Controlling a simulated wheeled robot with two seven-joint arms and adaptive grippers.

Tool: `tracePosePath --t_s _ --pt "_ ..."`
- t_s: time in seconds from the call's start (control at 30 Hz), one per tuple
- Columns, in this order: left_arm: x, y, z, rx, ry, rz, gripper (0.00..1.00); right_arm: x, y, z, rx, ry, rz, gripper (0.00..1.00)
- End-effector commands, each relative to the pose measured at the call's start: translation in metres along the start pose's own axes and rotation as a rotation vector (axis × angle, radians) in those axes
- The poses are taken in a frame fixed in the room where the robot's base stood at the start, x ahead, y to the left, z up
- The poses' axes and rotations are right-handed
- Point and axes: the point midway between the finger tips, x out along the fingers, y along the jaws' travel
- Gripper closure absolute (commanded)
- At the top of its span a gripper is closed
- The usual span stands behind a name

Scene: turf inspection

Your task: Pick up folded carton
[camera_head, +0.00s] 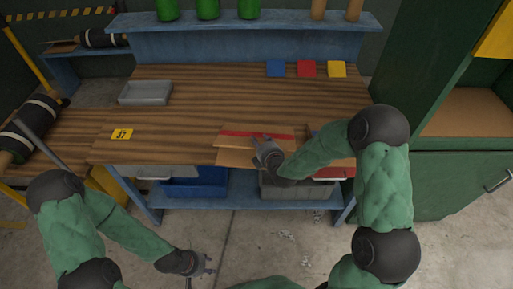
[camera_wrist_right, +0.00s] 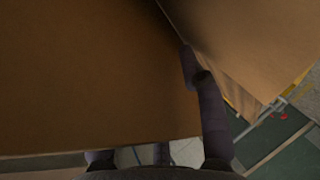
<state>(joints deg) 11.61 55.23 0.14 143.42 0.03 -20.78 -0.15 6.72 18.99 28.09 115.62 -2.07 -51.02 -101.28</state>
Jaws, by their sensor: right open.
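The folded carton (camera_head: 232,143) is flat brown cardboard with a red stripe, lying at the front edge of the wooden worktable. My right gripper (camera_head: 264,148) is at its right front part, open. In the right wrist view, a brown carton panel (camera_wrist_right: 85,75) fills the upper left, and a second brown surface (camera_wrist_right: 245,45) lies to its right. One right finger (camera_wrist_right: 205,95) reaches up along the seam between them; other finger parts show below the panel's lower edge, tips hidden. My left gripper (camera_head: 201,269) hangs low over the floor, empty, fingers apart.
On the table (camera_head: 190,105) are a grey tray (camera_head: 145,93), a yellow number tag (camera_head: 121,134) and blue, red and yellow squares (camera_head: 307,69). Bins, one blue (camera_head: 205,184), stand on the shelf below. A green cabinet (camera_head: 460,180) closes off the right.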

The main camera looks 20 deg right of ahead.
Motion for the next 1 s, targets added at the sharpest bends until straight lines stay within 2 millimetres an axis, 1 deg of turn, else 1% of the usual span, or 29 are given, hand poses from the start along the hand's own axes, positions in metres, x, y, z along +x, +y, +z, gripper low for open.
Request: tracePosePath --t_s 0.17,0.2,0.27,0.3,0.33,0.37,0.77,0.87,1.0 --pt "0.0 0.0 0.0 0.0 0.0 0.0 0.6 0.0 0.001 0.0 0.0 0.0 0.0 0.59" --pt "0.0 0.0 0.0 0.0 0.0 0.0 0.6 0.0 0.001 0.0 0.0 0.0 0.0 0.62" --pt "0.0 0.0 0.0 0.0 0.0 0.0 0.6 0.0 0.0 0.0 0.0 0.0 0.0 0.79" --pt "0.0 0.0 0.0 0.0 0.0 0.0 0.6 0.0 0.0 0.0 0.0 0.0 0.0 0.9" --pt "0.0 0.0 0.0 0.0 0.0 0.0 0.6 0.0 0.0 0.0 0.0 0.0 0.0 0.98" --pt "0.0 0.0 0.0 0.0 0.0 0.0 0.6 0.0 0.0 0.0 0.0 0.0 0.0 1.0" --pt "-0.001 0.0 0.0 0.0 0.0 0.0 0.6 0.0 0.002 0.0 0.0 0.0 0.001 1.0" --pt "-0.003 0.001 0.0 0.0 0.0 0.0 0.6 -0.002 0.006 -0.001 0.0 0.0 0.002 1.0" --pt "-0.009 0.003 0.0 0.0 0.0 0.0 0.6 -0.007 0.018 -0.003 0.0 0.0 0.002 1.0"
